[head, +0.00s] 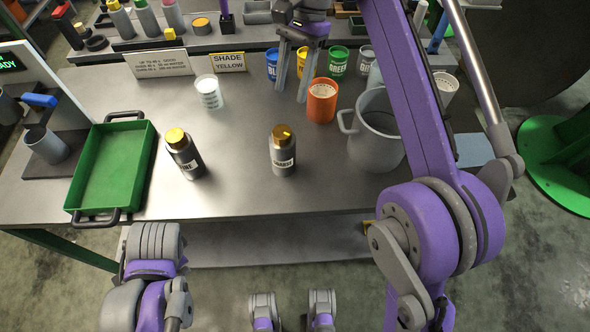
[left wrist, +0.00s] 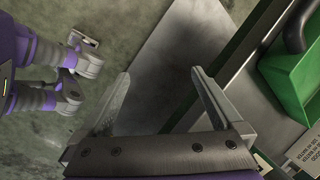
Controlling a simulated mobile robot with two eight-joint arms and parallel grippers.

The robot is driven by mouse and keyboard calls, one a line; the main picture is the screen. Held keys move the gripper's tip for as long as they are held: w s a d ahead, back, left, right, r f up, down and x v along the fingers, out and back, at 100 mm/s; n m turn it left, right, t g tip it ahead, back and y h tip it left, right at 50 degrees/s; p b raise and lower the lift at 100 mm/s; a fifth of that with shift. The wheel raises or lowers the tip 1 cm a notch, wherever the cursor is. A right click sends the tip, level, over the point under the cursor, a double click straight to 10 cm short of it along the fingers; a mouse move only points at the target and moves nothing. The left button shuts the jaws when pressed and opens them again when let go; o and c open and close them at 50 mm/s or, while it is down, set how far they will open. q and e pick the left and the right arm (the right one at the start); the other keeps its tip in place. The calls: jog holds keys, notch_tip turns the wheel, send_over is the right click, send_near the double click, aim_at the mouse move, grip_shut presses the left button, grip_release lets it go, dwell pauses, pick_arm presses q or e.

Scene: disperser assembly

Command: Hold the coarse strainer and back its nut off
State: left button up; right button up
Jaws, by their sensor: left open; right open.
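The coarse strainer (head: 283,160) is a dark grey cylinder with a pale label, partly readable as "COARSE". It stands upright near the middle of the table. My left gripper shows in the left wrist view (left wrist: 160,72), open and empty, over the floor beside the table's edge. In the head view my left arm is at the lower left, and its fingers cannot be made out.
A similar strainer labelled "FINE" (head: 184,155) stands to the left, by a green tray (head: 150,158). An orange cup (head: 322,101) and a large grey pot (head: 375,140) stand to the right. A white cup (head: 209,92) is behind. The table's front is clear.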

pick_arm(q)
jog(key=a+r+m+g+y, duration=0.1)
jog(key=a+r+m+y, duration=0.1)
jog(key=a+m+y, duration=0.4)
notch_tip(320, 180, up, 14)
jog(key=m+t+y, duration=0.4)
jog(key=m+t, duration=0.6)
jog(key=t, duration=0.7)
send_over(292, 161)
jog(key=s+a, duration=0.3)
jog(key=s, duration=0.2)
jog(key=d+f+m+g, duration=0.1)
jog(key=d+f, duration=0.1)
jog(key=f, duration=0.1)
jog(key=d+f+m+g+h, duration=0.1)
jog(key=d+f, duration=0.1)
jog(key=f, duration=0.1)
jog(key=w+d+f+m+g, duration=0.1)
jog(key=d+f, duration=0.1)
jog(key=f, duration=0.1)
jog(key=shift+g+h, duration=0.4)
jog(key=shift+w+a+f, duration=0.15)
jog(key=shift+w, duration=0.15)
jog(key=x, duration=1)
jog(key=shift+a+f, duration=0.1)
